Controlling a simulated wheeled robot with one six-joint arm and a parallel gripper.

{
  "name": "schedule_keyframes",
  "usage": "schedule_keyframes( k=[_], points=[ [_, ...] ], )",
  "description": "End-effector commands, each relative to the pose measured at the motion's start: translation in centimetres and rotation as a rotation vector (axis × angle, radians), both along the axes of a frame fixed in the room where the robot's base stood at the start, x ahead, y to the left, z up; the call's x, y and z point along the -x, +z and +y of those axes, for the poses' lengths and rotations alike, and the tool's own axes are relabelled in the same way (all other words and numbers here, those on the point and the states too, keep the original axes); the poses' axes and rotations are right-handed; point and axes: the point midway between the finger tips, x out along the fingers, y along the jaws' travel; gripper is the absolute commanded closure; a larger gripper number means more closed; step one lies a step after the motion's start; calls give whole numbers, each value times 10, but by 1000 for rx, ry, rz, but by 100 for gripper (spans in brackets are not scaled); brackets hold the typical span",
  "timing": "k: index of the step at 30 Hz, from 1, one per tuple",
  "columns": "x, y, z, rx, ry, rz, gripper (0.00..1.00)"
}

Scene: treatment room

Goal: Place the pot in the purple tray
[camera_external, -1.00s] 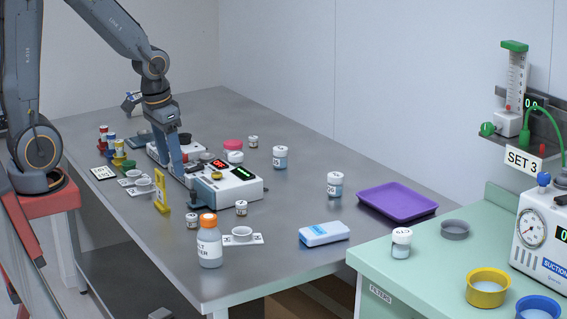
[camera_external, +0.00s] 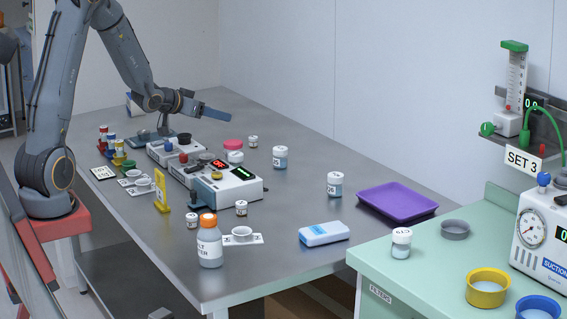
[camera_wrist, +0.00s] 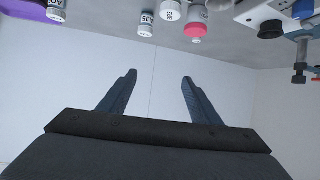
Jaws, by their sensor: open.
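The purple tray (camera_external: 398,202) lies flat and empty at the right end of the metal table; a purple edge (camera_wrist: 20,9) shows at the wrist view's top left. Several small labelled pots with white lids stand upright, including one near the tray (camera_external: 334,185), one farther back (camera_external: 280,157) and one on the green counter (camera_external: 401,243). I cannot tell which is the task's pot. My gripper (camera_external: 226,111) is raised above the table's far part, roughly level and pointing right. In the wrist view my gripper (camera_wrist: 158,78) is open, with nothing between its fingers.
White devices with displays (camera_external: 236,188) stand mid-table. An orange-capped bottle (camera_external: 209,242), a white cup on a card (camera_external: 242,233) and a blue-white box (camera_external: 324,233) are near the front edge. A grey dish (camera_external: 455,229) and yellow bowl (camera_external: 488,288) stand on the counter.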

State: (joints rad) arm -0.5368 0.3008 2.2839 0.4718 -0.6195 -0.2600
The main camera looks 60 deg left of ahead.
Motion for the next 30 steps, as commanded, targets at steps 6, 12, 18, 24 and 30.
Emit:
schedule_keyframes(
  k=[6,12,18,24,30],
  points=[
    [-3,-45,9,3,-3,-35,42],
    [-3,-93,9,2,-3,-35,42],
    [-4,-119,9,-2,-2,-39,42],
    [-16,-127,12,-2,-4,-40,42],
    [-32,-135,16,-2,-4,-39,42]
  ],
)
